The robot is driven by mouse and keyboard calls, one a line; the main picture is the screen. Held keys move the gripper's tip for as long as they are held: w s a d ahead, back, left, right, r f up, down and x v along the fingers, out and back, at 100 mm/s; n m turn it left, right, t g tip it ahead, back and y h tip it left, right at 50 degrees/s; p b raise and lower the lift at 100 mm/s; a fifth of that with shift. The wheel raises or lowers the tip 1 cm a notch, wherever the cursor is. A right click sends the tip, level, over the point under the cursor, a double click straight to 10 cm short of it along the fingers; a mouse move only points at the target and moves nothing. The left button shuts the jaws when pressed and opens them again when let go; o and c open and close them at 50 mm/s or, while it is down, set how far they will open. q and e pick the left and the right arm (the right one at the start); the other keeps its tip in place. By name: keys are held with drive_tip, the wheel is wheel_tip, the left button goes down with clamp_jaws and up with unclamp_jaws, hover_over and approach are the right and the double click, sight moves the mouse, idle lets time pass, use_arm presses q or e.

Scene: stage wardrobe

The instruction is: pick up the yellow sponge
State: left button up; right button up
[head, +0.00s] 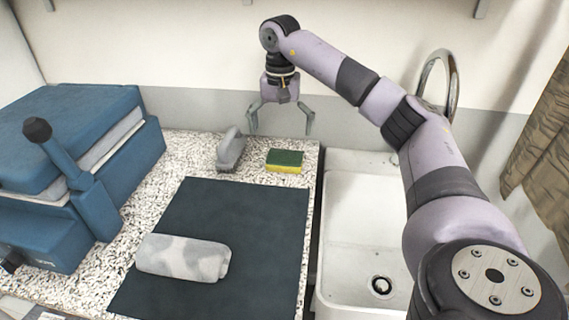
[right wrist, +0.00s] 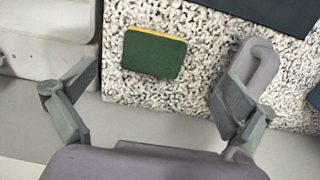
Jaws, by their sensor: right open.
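The yellow sponge (head: 284,168) has a dark green top layer and lies flat on the speckled counter near its back right part. In the right wrist view the sponge (right wrist: 154,54) shows mostly its green face, with a thin yellow edge. My right gripper (head: 281,132) is open and empty, above and behind the sponge, with its fingers pointing down. In the right wrist view its fingers are spread wide and the sponge lies between and beyond them, not touched. My left gripper is not in view.
A grey handled object (head: 231,150) stands just left of the sponge. A dark mat (head: 250,215) with a rolled patterned cloth (head: 183,258) lies in front. A white sink (head: 360,225) with a tap (head: 440,75) is at right, a blue machine (head: 75,150) at left.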

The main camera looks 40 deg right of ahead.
hover_over(284, 159)
drive_tip(key=f, duration=0.4)
drive_tip(key=shift+w+a+f, duration=0.1)
drive_tip(key=shift+a, duration=0.25)
drive_tip(key=f, duration=0.4)
drive_tip(key=shift+d+f+p, duration=0.15)
drive_tip(key=shift+d+p, duration=0.15)
drive_tip(key=shift+d, duration=0.1)
drive_tip(key=shift+f, duration=0.5)
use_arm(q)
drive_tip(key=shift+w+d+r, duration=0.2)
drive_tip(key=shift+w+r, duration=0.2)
use_arm(e)
drive_tip(key=shift+c, duration=0.6)
drive_tip(key=c, duration=0.7)
drive_tip(key=shift+r, duration=0.1)
